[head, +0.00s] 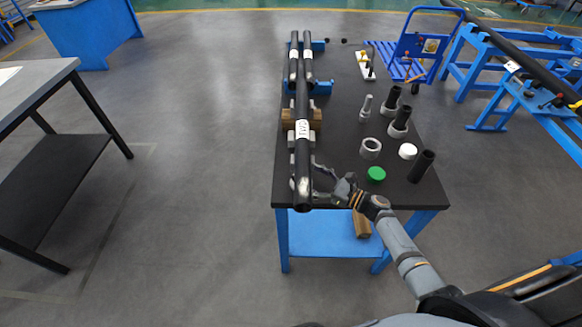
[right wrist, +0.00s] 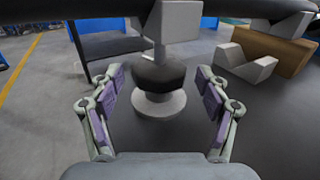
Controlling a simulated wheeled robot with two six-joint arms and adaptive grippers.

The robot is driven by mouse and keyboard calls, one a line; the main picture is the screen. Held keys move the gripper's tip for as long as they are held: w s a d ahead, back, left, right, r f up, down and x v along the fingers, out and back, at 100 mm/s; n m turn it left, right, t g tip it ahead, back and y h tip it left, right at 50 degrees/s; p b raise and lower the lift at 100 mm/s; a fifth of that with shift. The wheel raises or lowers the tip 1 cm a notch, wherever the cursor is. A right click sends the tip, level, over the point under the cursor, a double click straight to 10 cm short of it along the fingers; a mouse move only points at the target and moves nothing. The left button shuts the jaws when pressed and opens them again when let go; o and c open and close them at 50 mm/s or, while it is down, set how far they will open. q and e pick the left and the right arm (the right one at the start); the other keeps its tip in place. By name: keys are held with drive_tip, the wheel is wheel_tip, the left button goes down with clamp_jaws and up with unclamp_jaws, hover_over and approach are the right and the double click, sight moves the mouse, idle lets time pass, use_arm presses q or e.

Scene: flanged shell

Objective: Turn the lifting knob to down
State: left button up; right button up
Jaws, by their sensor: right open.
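The lifting knob (right wrist: 160,74) is a dark, faceted collar on a light grey stand in the right wrist view. A pale block (right wrist: 176,20) sits above it and a round foot (right wrist: 158,105) below it. My right gripper (right wrist: 160,88) is open. Its purple-padded fingers are on the left and right of the knob in the picture, with gaps visible on both sides. In the head view my right gripper (head: 322,182) is at the near end of a long black pipe (head: 303,160), and I cannot make out the knob there. My left gripper is not in view.
The dark table (head: 345,120) carries a second pipe (head: 309,66), a green cap (head: 376,174), a grey ring (head: 370,148) and several dark cylinders at right. A grey V-block (right wrist: 246,63) and a wooden block (right wrist: 262,48) stand right of the knob. The pipe passes overhead.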

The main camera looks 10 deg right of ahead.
drive_tip(key=x, duration=0.7)
drive_tip(key=shift+w+a+p, duration=0.1)
drive_tip(key=shift+p, duration=0.25)
drive_tip(key=shift+w+a+f, duration=0.1)
drive_tip(key=shift+w, duration=0.05)
drive_tip(key=shift+c, duration=0.6)
drive_tip(key=c, duration=0.7)
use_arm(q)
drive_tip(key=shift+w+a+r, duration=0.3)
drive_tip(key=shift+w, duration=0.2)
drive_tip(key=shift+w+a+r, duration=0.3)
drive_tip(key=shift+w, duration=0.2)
use_arm(e)
drive_tip(key=c, duration=0.3)
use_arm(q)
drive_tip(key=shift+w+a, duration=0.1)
use_arm(e)
drive_tip(key=shift+f, duration=0.1)
drive_tip(key=shift+c, duration=0.6)
